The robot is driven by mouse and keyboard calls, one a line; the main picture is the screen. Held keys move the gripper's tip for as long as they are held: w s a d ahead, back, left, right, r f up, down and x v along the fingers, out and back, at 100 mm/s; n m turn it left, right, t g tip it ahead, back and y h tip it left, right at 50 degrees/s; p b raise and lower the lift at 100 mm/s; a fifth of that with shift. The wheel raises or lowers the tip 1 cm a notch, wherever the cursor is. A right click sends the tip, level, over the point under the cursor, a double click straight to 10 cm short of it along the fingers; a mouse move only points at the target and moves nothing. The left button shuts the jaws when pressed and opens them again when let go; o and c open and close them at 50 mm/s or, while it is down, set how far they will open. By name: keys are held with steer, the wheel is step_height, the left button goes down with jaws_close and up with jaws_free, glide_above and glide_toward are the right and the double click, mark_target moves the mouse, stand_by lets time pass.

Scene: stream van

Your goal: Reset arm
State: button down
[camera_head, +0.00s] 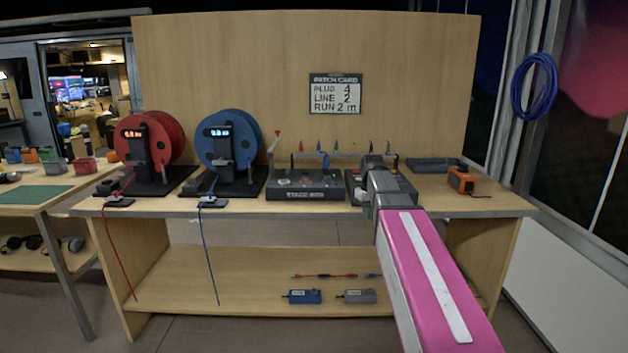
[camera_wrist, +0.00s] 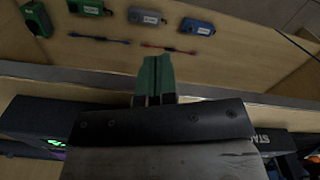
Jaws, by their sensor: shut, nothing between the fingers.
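My arm reaches from the lower right over the bench (camera_head: 235,208) in the head view, and its pink link covers part of the bench front and lower shelf. My gripper (camera_wrist: 154,62) shows in the wrist view as two green fingers pressed together, empty, beyond the bench's front edge. In the head view the fingers are hard to make out near the arm's end, just in front of the box at the right of the stage box (camera_head: 304,194).
A red reel (camera_head: 168,135) and a blue reel (camera_head: 240,138) stand at left with hanging cables. An orange device (camera_head: 461,181) sits at right. A patch card (camera_head: 335,94) hangs on the back panel. The lower shelf (camera_head: 250,262) holds a blue box (camera_head: 303,296) and a grey box (camera_head: 357,296).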

steer(key=s+f+m, duration=0.2)
steer(key=s+f, duration=0.7)
steer(key=f, duration=0.4)
steer(key=s+f+m, duration=0.2)
steer(key=s+f, duration=0.7)
steer(key=f, duration=0.4)
